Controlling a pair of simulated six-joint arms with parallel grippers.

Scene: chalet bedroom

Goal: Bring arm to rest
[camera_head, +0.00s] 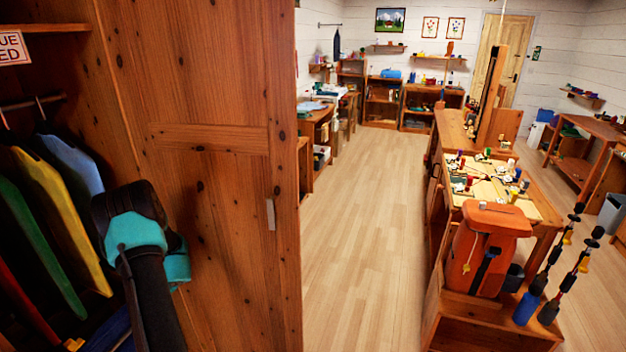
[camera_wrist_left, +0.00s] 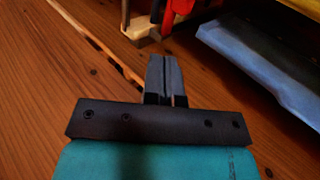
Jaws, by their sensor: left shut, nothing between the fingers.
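My left arm, black with teal bands, reaches up from the bottom left in the head view, in front of the open wardrobe (camera_head: 215,90). Its fingertips are hidden there behind the arm. In the left wrist view my left gripper (camera_wrist_left: 166,78) is shut and empty, its two grey fingers together, with dark wood behind them. A blue garment (camera_wrist_left: 265,75) is to the right of the fingers and apart from them in that view. My right gripper is in neither view.
Hanging clothes, including a yellow one (camera_head: 62,215) and a green one (camera_head: 38,245), fill the wardrobe close to my left arm. The wooden floor (camera_head: 365,220) is clear in the middle. A workbench with an orange backpack (camera_head: 485,248) stands at the right.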

